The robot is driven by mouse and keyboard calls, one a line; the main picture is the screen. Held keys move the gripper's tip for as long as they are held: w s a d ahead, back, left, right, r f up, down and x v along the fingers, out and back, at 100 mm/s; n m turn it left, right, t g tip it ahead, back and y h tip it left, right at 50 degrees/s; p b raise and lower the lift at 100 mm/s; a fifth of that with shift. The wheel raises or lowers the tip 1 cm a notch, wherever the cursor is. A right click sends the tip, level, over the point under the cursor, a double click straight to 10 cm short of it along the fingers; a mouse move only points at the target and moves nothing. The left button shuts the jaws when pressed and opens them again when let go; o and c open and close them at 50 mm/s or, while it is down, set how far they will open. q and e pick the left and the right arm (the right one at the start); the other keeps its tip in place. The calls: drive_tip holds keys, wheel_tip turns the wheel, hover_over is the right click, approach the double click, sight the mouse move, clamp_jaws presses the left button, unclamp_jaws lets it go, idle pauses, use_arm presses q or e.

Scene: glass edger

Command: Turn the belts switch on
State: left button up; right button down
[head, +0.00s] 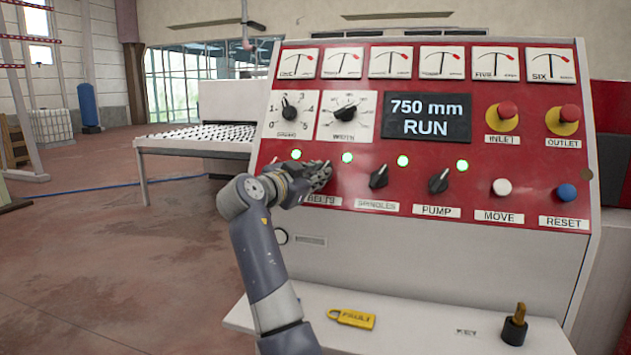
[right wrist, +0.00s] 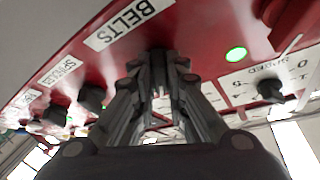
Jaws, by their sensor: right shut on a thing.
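The red control panel (head: 385,115) stands in front of me. My right gripper (head: 322,174) is at the belts switch above the BELTS label (head: 324,200) and hides the switch in the head view. In the right wrist view the dark knob of the belts switch (right wrist: 157,60) sits between the fingertips, which are shut on it. The BELTS label (right wrist: 130,22) shows beside it. The knob's exact angle is hard to tell. A green lamp (head: 296,154) is lit above the switch. My left gripper is not in view.
The spindles switch (head: 379,177) and pump switch (head: 439,181) are to the right, with lit green lamps above. The display (head: 427,118) reads 750 mm RUN.

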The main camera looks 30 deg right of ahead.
drive_tip(key=shift+r, duration=0.3)
drive_tip(key=c, duration=1.6)
unclamp_jaws()
drive_tip(key=shift+d, duration=0.1)
drive_tip(key=shift+f, duration=0.25)
drive_tip(key=v, duration=1.2)
